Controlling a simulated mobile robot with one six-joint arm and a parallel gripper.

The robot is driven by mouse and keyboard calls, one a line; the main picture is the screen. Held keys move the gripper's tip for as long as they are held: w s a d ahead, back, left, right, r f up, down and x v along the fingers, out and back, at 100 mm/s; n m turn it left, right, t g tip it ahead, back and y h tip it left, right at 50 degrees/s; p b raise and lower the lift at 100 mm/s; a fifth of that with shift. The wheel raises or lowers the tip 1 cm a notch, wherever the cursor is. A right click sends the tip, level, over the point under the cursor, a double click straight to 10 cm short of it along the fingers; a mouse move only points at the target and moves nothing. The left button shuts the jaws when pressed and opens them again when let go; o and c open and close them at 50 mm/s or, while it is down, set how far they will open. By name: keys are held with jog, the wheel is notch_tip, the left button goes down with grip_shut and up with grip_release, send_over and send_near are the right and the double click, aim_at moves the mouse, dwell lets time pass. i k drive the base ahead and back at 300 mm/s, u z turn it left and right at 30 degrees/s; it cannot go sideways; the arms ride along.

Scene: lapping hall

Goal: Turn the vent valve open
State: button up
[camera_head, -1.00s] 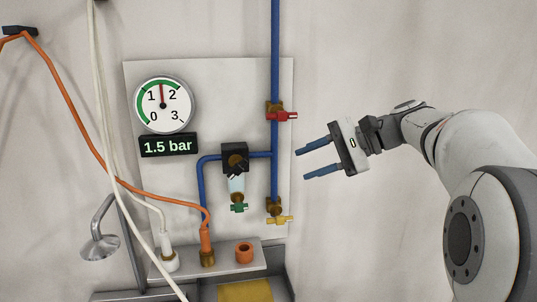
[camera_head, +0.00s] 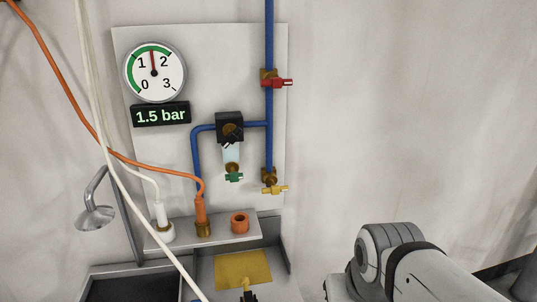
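A vertical blue pipe (camera_head: 269,50) carries a red-handled valve (camera_head: 277,82) and, at its lower end, a yellow-handled valve (camera_head: 274,188). Both handles lie crosswise to the pipe, pointing right. A small green-handled valve (camera_head: 234,177) sits under the clear bowl (camera_head: 232,154) of the black regulator unit (camera_head: 229,127). No label shows which one is the vent valve. The round gauge (camera_head: 155,72) points between 1 and 2, and the display (camera_head: 160,114) reads 1.5 bar. My arm is at the lower right, apart from the valves. My gripper is outside the picture.
An orange hose plug (camera_head: 201,212), a white plug (camera_head: 161,222) and an orange socket (camera_head: 240,222) stand on the grey ledge. Orange and white hoses hang at left. A yellow pad (camera_head: 243,268) lies below. The wall right of the panel is clear.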

aim_at(274, 190)
jog(key=u, duration=2.45)
jog(key=k, duration=0.75)
jog(key=z, duration=1.7)
jog(key=i, duration=1)
